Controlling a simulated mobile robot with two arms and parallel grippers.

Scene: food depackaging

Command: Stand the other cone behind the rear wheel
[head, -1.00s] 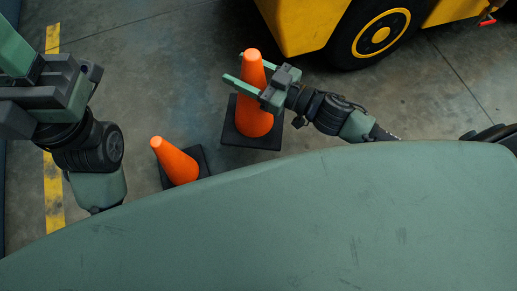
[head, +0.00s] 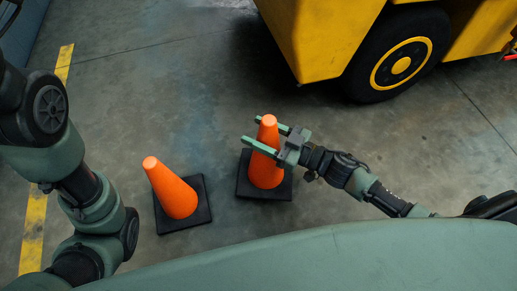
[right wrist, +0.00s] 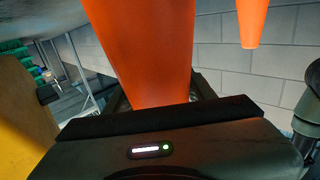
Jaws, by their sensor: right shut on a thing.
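My right gripper (head: 264,138) is shut on an orange cone (head: 266,170) with a black square base, its two green fingers on either side of the upper part. The held cone is upright; I cannot tell whether its base touches the floor. It fills the middle of the right wrist view (right wrist: 145,45). A second orange cone (head: 173,190) stands free on the floor to its left, and shows at the upper right of the wrist view (right wrist: 250,22). The rear wheel (head: 400,65), black with a yellow rim, is at the upper right. My left gripper is out of view.
The yellow vehicle (head: 325,40) fills the upper right, its corner beyond the held cone. A yellow floor line (head: 35,230) runs along the left, partly behind my left arm. Bare concrete lies between the cones and the vehicle.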

